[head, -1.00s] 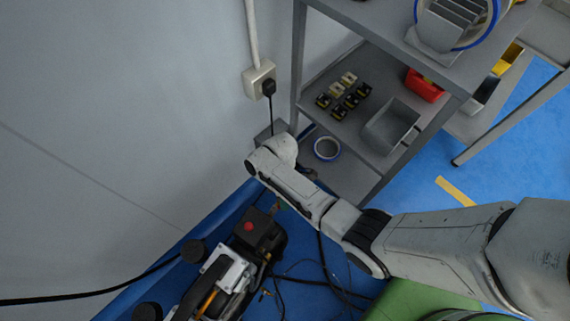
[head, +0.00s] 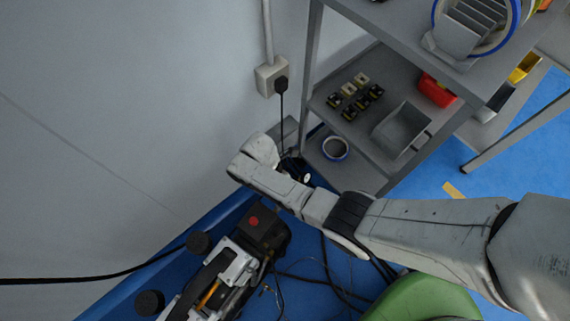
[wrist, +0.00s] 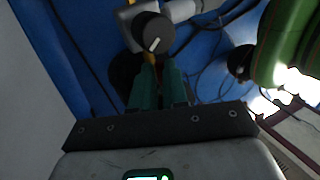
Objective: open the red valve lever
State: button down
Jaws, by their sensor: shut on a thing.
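In the wrist view, the two green fingers of my gripper (wrist: 158,84) are close together, below a round dark knob (wrist: 153,33) with a white mark. A thin reddish sliver, with a yellowish part above it, shows between the fingertips. This appears to be the red valve lever, gripped there and mostly covered by the fingers. How far the lever is turned cannot be told. In the head view my arm hides the fingers and the lever. The black compressor (head: 262,238) with a red button lies on the blue floor just below my wrist.
A grey shelf unit (head: 350,170) stands to the right, with small parts, a grey bin (head: 400,130) and a red box (head: 437,90). A wall socket (head: 271,77) with a plug is above. Dark hoses cross the floor. A green rounded body (head: 425,300) is at lower right.

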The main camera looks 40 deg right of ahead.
jog(key=shift+w+a+n, duration=0.1)
jog(key=shift+w+n, duration=0.05)
jog(key=shift+n, duration=0.25)
jog(key=c, duration=1.1)
grip_release()
jog(key=shift+c, duration=0.2)
jog(key=p+v, duration=0.3)
jog(key=v, duration=0.7)
jog(key=shift+a+r, duration=0.15)
jog(key=shift+r, duration=0.25)
jog(key=shift+w, duration=0.1)
jog(key=s+d+r+m+t, duration=0.3)
jog(key=s+r+m, duration=0.4)
jog(key=s+m, duration=0.3)
jog(key=s+d+r+m+t, duration=0.35)
jog(key=s+r+m, duration=0.25)
jog(key=s+m, duration=0.4)
notch_tip(320, 180, up, 15)
jog(key=m+p, duration=0.1)
jog(key=p, duration=1.3)
jog(key=shift+s+d+r+g+y+p, duration=0.2)
jog(key=shift+d+g+y+p, duration=0.1)
jog(key=shift+d+g+p, duration=0.15)
